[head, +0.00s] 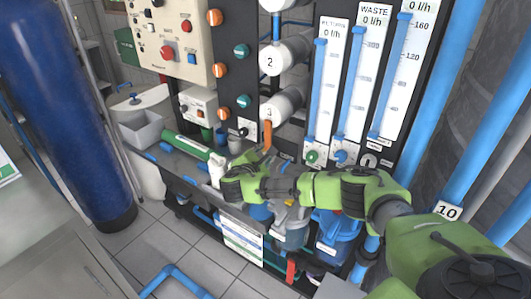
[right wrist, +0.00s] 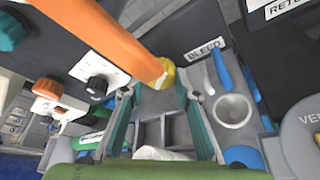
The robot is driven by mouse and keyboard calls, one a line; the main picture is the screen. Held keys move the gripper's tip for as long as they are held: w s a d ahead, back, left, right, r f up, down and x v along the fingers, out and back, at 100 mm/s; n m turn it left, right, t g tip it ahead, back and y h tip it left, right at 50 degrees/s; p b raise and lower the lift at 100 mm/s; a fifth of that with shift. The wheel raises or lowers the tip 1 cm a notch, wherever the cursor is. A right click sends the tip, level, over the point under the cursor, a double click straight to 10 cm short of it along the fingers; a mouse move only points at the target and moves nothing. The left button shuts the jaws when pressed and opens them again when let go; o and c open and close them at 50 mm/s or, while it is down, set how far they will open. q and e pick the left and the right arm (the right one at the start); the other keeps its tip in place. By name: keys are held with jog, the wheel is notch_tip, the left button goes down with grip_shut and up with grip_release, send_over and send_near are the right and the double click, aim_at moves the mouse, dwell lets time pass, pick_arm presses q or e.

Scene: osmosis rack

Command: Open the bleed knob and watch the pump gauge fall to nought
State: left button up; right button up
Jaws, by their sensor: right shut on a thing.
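The yellow bleed knob (right wrist: 165,75) shows in the right wrist view at the lower end of an orange pipe (right wrist: 105,38), beside the BLEED label (right wrist: 205,50). My right gripper (right wrist: 160,86) is shut on this knob, with a finger on each side of it. In the head view my right gripper (head: 258,158) reaches in from the right, just below the orange pipe, and its hand hides the knob. I cannot make out the pump gauge in either view. My left gripper is not in view.
Flow tubes (head: 376,75) reading 0 l/h stand right of the numbered white cylinders (head: 278,58). A control panel (head: 168,38) is at upper left. A grey cup (right wrist: 232,110) stands close to the gripper. A tall blue tank (head: 62,110) is at left; the tiled floor is mostly clear.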

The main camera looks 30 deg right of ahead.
jog(key=n+g+p, duration=0.1)
jog(key=p, duration=0.1)
jog(key=n+g+p, duration=0.1)
jog(key=n+p, duration=0.1)
jog(key=p, duration=0.1)
jog(key=shift+a+r+n, duration=0.1)
jog(key=shift+r+n, duration=0.05)
jog(key=shift+n, duration=0.15)
jog(key=shift+w+n+g+h+p, duration=0.15)
jog(key=shift+n+g+h+p, duration=0.2)
jog(key=shift+n+g, duration=0.45)
jog(key=shift+f+n+g+h+b, duration=0.2)
jog(key=shift+n+g+h+b, duration=0.3)
jog(key=shift+n, duration=0.5)
jog(key=o, duration=1.1)
jog(key=shift+r, duration=0.1)
